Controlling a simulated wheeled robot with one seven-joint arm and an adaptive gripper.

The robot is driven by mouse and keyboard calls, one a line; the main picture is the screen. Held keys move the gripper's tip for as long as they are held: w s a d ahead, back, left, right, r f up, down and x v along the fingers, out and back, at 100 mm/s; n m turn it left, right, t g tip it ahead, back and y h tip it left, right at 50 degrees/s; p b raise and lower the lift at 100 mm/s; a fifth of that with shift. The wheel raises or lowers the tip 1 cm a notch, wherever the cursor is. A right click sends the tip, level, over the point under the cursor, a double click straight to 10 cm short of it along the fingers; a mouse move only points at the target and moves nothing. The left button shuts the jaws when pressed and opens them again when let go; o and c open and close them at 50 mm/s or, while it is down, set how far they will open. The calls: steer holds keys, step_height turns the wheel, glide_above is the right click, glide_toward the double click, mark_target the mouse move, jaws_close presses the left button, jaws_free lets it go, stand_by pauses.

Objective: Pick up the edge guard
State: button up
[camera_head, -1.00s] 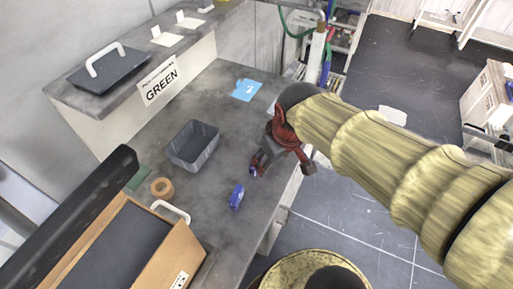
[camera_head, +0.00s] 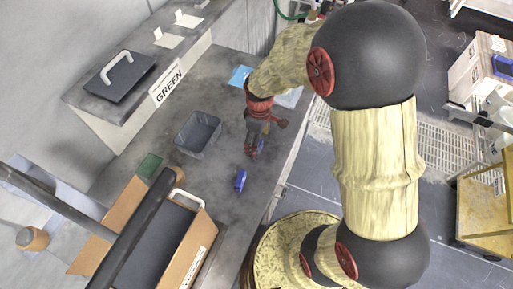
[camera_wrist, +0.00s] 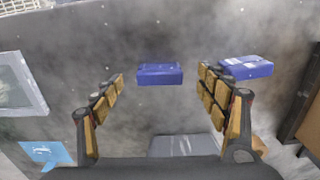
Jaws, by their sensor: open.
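Two small blue pieces lie on the dark grey worktop (camera_head: 222,228); I cannot tell for sure which is the edge guard. One blue piece (camera_wrist: 160,74) shows in the wrist view in the gap between my fingers, a little beyond the tips. It is mostly hidden by my gripper in the head view. The other blue piece (camera_wrist: 245,67) lies beyond my right finger, and shows uncovered in the head view (camera_head: 240,180). My gripper (camera_head: 253,152) is open, low over the worktop, with nothing between its fingers. The fingers also show in the wrist view (camera_wrist: 160,85).
A grey open bin (camera_head: 198,134) stands left of my gripper. A cardboard box (camera_head: 200,250) with a dark handled plate is at the front. A raised shelf with a GREEN sign (camera_head: 167,86) runs along the left.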

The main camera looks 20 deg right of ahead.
step_height(320, 180, down, 5)
steer(key=shift+w+r+b, duration=0.1)
steer(key=shift+b, duration=0.55)
steer(key=shift+c, duration=0.4)
steer(key=c, duration=1)
steer(key=shift+o, duration=0.2)
steer(key=shift+r, duration=0.15)
